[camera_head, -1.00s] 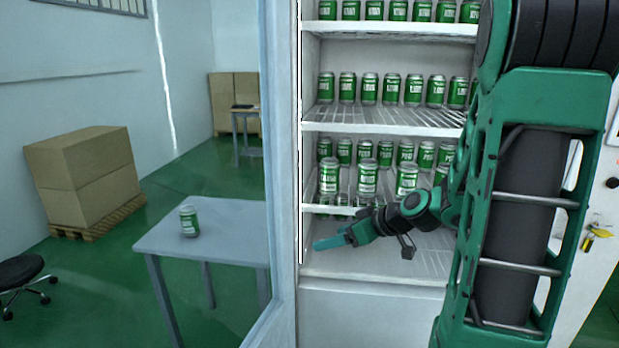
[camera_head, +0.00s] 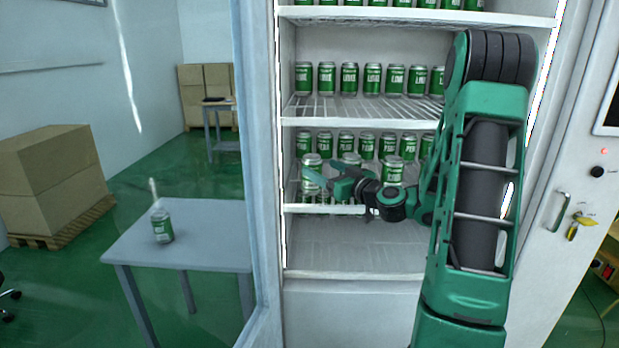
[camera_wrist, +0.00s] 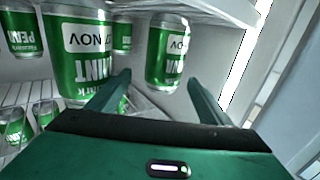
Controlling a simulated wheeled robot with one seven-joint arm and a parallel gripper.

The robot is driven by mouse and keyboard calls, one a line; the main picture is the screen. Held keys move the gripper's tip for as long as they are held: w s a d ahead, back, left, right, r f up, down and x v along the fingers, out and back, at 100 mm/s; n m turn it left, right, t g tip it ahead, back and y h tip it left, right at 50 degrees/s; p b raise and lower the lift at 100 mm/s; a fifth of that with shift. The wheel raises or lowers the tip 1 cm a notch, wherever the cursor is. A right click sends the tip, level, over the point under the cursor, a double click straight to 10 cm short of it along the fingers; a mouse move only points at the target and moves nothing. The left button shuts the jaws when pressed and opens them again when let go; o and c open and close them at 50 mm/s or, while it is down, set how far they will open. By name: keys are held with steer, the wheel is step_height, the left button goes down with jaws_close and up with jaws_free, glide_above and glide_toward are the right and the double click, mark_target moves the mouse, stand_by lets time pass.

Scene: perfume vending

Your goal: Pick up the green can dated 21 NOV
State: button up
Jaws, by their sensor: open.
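Green-and-white cans stand in a front row on the lower shelf, among them a left one (camera_head: 312,160) and a right one (camera_head: 393,174). My gripper (camera_head: 330,178) is open and empty before this row, partly covering the cans. In the wrist view, a near can at the left (camera_wrist: 85,60) and another can (camera_wrist: 167,50) each show "NOV" on a white label; the day number is not readable. The second can appears ahead of my open fingers, which also show in that view (camera_wrist: 158,78). I cannot tell whether the fingers reach around it.
More cans stand behind on this shelf and on the upper shelves (camera_head: 350,80). The shelf front edge (camera_head: 325,209) lies just below my gripper. The cabinet's left frame (camera_head: 262,180) is close by.

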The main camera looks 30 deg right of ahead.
mark_target(318, 168)
steer(key=w, duration=0.2)
steer(key=w+a, duration=0.1)
steer(key=w, duration=0.1)
steer(key=shift+w, duration=0.65)
steer(key=shift+c, duration=0.6)
steer(key=c, duration=1.3)
steer(key=shift+r, duration=0.1)
